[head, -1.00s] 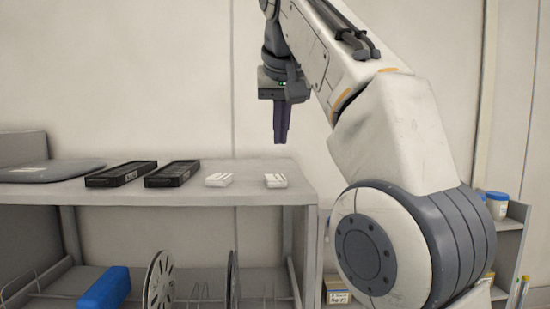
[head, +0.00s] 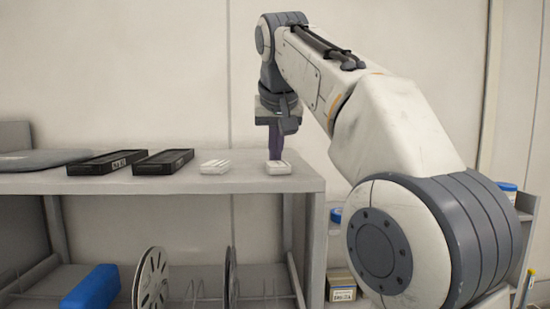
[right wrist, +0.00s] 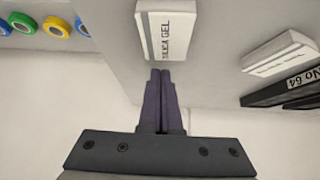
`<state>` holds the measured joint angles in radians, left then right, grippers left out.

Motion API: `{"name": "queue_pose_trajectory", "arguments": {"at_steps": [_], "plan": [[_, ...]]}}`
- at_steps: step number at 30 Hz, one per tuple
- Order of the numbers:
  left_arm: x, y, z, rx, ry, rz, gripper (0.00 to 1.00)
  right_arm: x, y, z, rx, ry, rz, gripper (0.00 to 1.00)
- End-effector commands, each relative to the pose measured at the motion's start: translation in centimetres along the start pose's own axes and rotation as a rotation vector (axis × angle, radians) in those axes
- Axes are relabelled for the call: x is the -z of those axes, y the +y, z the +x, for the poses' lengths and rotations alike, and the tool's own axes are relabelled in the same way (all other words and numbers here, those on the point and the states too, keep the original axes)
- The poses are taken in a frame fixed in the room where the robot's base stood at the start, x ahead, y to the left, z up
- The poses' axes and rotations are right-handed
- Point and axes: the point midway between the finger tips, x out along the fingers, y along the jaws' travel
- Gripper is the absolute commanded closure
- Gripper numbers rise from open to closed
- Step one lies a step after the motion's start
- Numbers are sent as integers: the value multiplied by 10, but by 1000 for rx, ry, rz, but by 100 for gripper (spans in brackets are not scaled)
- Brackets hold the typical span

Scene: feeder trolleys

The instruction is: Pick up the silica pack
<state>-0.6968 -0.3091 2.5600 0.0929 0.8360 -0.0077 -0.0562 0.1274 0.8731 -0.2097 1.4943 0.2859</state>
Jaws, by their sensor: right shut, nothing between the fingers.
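A small white silica pack (head: 278,168) lies on the grey trolley top near its right end. In the right wrist view the pack (right wrist: 175,38) shows the words SILICA GEL and lies just beyond my fingertips. My right gripper (head: 275,157) points down just behind the pack in the head view, low over the top. Its purple fingers (right wrist: 160,72) are together with nothing between them. Whether they touch the pack I cannot tell. My left gripper is not in view.
A second white pack (head: 215,166) and two black trays (head: 163,161) lie left of the pack. A flat grey item (head: 40,160) is at the far left. Reels (head: 152,280) and a blue object (head: 92,288) are on the lower shelf. Coloured rolls (right wrist: 57,27) show in the wrist view.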

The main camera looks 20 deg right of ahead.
Motion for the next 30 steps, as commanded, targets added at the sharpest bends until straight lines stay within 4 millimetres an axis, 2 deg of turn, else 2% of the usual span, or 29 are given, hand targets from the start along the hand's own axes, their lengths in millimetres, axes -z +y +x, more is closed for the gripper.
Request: {"name": "queue_pose_trajectory", "arguments": {"at_steps": [6,18,25,30], "plan": [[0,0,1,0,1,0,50,-15,-2,-12,1,-2,-3,100],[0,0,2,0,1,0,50,-18,-3,-14,2,-1,-4,100],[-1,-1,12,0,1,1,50,-48,-3,-37,4,0,-6,100],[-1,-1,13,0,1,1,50,-55,-2,-44,2,-2,-4,100]]}}
